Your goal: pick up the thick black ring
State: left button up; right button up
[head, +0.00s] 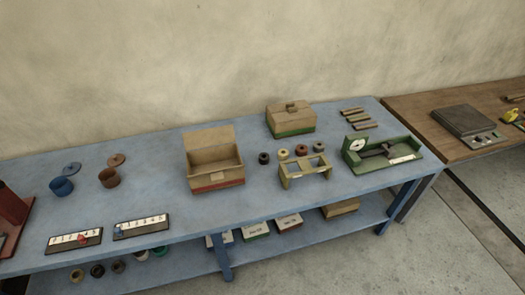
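A black ring (264,158) lies on the blue table, at the left end of a short row of rings. A dark, nearly black ring (317,149) lies at the right end of that row. A yellowish ring (283,154) and a reddish-brown ring (301,150) lie between them. Dark rings (97,271) also show on the lower shelf at the left. The rings are too small to compare thickness surely. Neither of my grippers is in view.
A tan wooden stand (291,182) stands just in front of the row. An open box (217,179) stands left, a closed box (291,131) behind, and a green gauge device (352,158) right. The blue table (150,205) has free room between the cups and open box.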

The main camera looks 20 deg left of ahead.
aim_at(264, 158)
jog(key=u, duration=0.5)
jog(key=i, duration=0.85)
jog(key=u, duration=0.6)
